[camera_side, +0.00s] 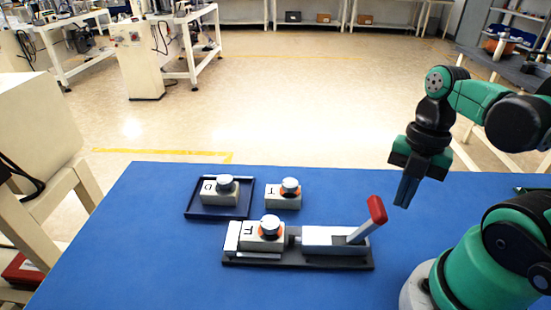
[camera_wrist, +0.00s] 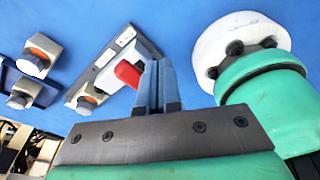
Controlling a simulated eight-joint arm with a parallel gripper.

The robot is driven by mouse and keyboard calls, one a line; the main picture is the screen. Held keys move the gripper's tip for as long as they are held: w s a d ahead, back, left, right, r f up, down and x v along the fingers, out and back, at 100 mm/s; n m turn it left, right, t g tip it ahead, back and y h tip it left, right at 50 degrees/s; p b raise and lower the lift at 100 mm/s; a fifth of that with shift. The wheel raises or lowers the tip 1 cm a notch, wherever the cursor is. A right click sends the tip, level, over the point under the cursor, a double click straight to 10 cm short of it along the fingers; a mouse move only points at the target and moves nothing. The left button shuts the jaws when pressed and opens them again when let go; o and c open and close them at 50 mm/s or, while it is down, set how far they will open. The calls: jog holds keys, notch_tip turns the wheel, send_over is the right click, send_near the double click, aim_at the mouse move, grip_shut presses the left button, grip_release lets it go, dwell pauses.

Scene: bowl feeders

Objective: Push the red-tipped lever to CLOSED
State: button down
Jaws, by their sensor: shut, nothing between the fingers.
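The red-tipped lever (camera_side: 376,210) stands at the right end of a grey clamp fixture (camera_side: 335,239). It tilts up and to the right. In the wrist view its red tip (camera_wrist: 128,73) shows just left of the fingers. A light block (camera_side: 262,241) with a round silver knob, an orange ring and a dark letter sits at the fixture's left end. My gripper (camera_side: 406,192) is shut and empty, above and to the right of the red tip, apart from it in the side view. The fingers also show together in the wrist view (camera_wrist: 158,68).
A dark blue tray (camera_side: 240,212) holds a block (camera_side: 220,190) marked D. Another block (camera_side: 283,195) marked T stands right of the tray, on the blue table (camera_side: 130,260). The table is clear to the left of the fixture and along its front.

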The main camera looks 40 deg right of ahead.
aim_at(376, 201)
jog(key=shift+f, duration=1.4)
jog(key=shift+w+a, duration=1.75)
jog(key=shift+a, duration=0.05)
jog(key=shift+s+d, duration=0.1)
jog(key=shift+d, duration=0.05)
jog(key=shift+s+d+r, duration=0.1)
jog(key=shift+s+d, duration=0.1)
jog(key=shift+r, duration=3.95)
